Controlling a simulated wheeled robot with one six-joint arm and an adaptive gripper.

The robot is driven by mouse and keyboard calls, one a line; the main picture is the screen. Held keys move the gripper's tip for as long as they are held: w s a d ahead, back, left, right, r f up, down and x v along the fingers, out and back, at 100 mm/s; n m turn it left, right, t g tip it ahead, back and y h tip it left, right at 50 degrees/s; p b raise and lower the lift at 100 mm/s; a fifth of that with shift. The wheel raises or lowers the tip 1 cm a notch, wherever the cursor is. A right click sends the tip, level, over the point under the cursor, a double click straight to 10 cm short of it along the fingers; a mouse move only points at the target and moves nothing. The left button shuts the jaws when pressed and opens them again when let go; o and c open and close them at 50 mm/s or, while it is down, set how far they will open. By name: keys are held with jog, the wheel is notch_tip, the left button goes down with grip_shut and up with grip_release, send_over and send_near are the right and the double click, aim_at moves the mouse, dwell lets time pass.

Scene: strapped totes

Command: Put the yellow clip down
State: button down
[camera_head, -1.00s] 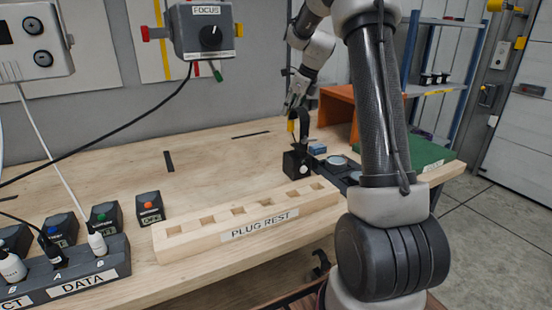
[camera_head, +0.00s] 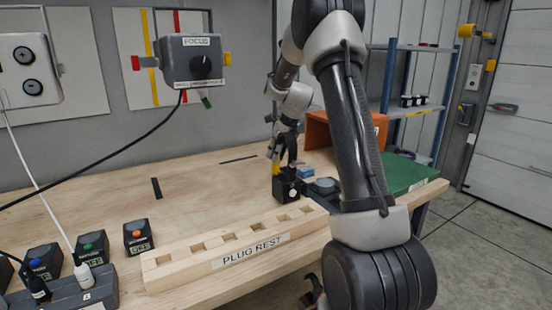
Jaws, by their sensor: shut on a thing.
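The yellow clip (camera_head: 276,167) is a small upright yellow piece below my gripper (camera_head: 281,152), at the back of the workbench. My gripper points down and is shut on the clip. A small black box (camera_head: 288,188) with a round light spot on its front stands on the bench just under the gripper. The clip's lower end is at the box's upper left edge. I cannot tell whether it touches the box or is behind it. The gripper's fingers are small and partly hidden in this view.
The wooden plug rest (camera_head: 222,252) with several square holes lies in front of the box. A blue block (camera_head: 306,172), a dark round-topped device (camera_head: 324,186), an orange box (camera_head: 318,130) and a green mat (camera_head: 405,172) lie to the right.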

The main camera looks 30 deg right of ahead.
jog(key=shift+f, duration=0.65)
jog(key=shift+f, duration=0.1)
jog(key=c, duration=1.3)
grip_release()
jog(key=shift+c, duration=0.2)
jog(key=v, duration=1.2)
jog(key=shift+s, duration=0.1)
